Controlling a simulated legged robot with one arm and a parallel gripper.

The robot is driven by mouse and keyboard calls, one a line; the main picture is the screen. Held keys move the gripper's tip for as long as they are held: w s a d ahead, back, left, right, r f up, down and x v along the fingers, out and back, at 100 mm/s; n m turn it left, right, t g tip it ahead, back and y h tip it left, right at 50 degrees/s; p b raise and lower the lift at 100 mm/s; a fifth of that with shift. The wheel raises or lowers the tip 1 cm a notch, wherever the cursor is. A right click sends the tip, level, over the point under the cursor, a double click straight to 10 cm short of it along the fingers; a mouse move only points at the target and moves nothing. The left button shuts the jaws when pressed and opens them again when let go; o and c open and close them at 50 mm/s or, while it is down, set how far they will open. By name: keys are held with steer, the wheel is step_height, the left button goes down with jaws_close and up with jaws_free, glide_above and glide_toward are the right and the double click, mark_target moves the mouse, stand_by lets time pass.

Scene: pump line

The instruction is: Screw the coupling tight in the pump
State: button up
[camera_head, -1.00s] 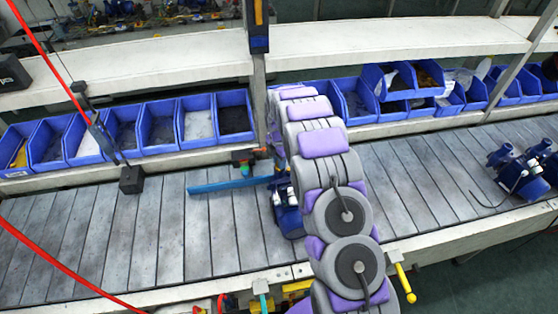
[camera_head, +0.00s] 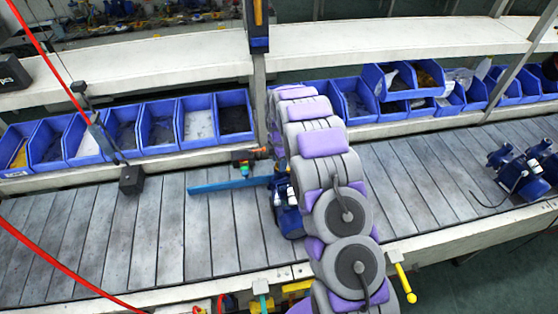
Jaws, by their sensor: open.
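A blue pump (camera_head: 287,208) stands on the slatted line, partly hidden behind my arm. A long light-blue bar (camera_head: 230,186) runs left from the pump's upper part, roughly level above the slats. I cannot make out the coupling; my arm covers the pump's right side. My arm reaches up from the bottom across the middle of the view, and its links hide my gripper.
More blue pumps (camera_head: 525,170) stand at the right of the line. Blue bins (camera_head: 203,128) line the back edge. A red cable (camera_head: 60,265) crosses the lower left. Slats between are clear.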

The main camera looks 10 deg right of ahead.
steer(key=shift+n, duration=1.8)
steer(key=shift+n, duration=0.5)
jaws_close()
steer(key=shift+m, duration=1.7)
